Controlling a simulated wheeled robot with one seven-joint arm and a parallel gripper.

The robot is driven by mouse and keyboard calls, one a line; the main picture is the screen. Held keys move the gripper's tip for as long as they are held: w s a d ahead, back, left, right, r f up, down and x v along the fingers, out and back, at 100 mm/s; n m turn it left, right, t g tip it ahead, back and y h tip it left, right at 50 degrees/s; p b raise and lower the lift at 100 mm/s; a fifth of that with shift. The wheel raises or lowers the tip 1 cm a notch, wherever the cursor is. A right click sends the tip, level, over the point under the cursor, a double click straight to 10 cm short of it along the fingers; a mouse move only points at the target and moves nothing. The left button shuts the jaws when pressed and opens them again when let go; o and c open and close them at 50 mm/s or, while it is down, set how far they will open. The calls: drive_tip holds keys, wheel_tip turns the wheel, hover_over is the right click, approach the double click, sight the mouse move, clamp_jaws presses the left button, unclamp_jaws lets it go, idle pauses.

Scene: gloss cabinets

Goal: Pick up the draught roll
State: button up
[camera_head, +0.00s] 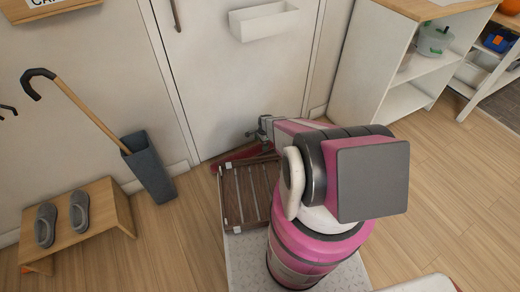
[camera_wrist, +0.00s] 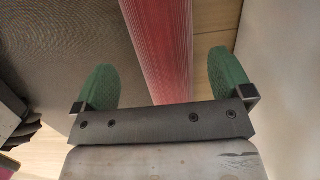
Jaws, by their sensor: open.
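The draught roll (camera_head: 240,154) is a long red roll lying on the floor along the foot of the white door, partly hidden by my arm and a slatted wooden rack. In the wrist view the red ribbed roll (camera_wrist: 172,45) runs from the top edge down between my fingers. My gripper (camera_wrist: 163,80) is open, with one green fingertip pad on each side of the roll and a gap at each side. In the head view my gripper (camera_head: 264,132) is low by the door, its fingertips hard to make out.
The slatted rack (camera_head: 232,200) stands just in front of the roll. A grey umbrella stand (camera_head: 149,168) and a wooden bench (camera_head: 105,212) with slippers are to the left. A white shelf unit (camera_head: 378,62) is at right. A white bin (camera_head: 264,21) hangs on the door.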

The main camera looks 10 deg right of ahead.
sight(260, 146)
drive_tip(key=f, duration=0.4)
drive_tip(key=shift+w+a, duration=0.1)
drive_tip(key=shift+a, duration=0.25)
drive_tip(key=shift+r, duration=0.1)
drive_tip(key=c, duration=1.6)
drive_tip(key=shift+o, duration=0.2)
